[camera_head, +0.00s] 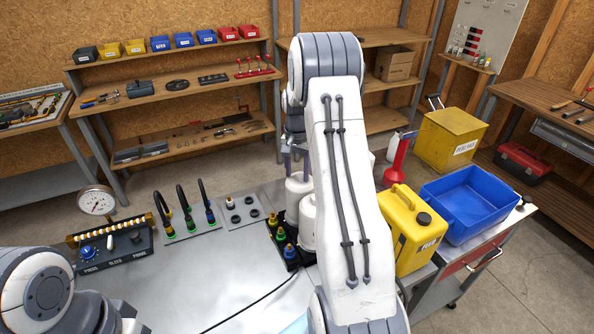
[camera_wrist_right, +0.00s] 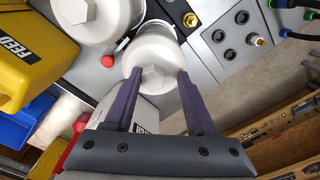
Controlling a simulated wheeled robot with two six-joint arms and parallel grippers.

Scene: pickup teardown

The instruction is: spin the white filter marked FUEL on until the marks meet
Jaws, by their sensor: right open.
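Two white filters stand upright side by side in the head view, a rear one (camera_head: 298,192) and a nearer one (camera_head: 308,226) partly hidden by my right arm. My right gripper (camera_head: 296,165) is open and points down at the rear filter. In the right wrist view its dark fingers (camera_wrist_right: 157,76) lie on either side of the hex-topped end of one white filter (camera_wrist_right: 150,50); I cannot tell whether they touch it. The other filter (camera_wrist_right: 82,16) is at the upper left there. No FUEL lettering or alignment marks are readable on either filter. My left gripper is out of view.
A black block with coloured fittings (camera_head: 285,247) stands beside the filters. A yellow FEED can (camera_head: 412,232) and a blue bin (camera_head: 472,203) are to the right. A gauge (camera_head: 96,201) and a control box (camera_head: 114,246) are left. The front-left bench top is bare.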

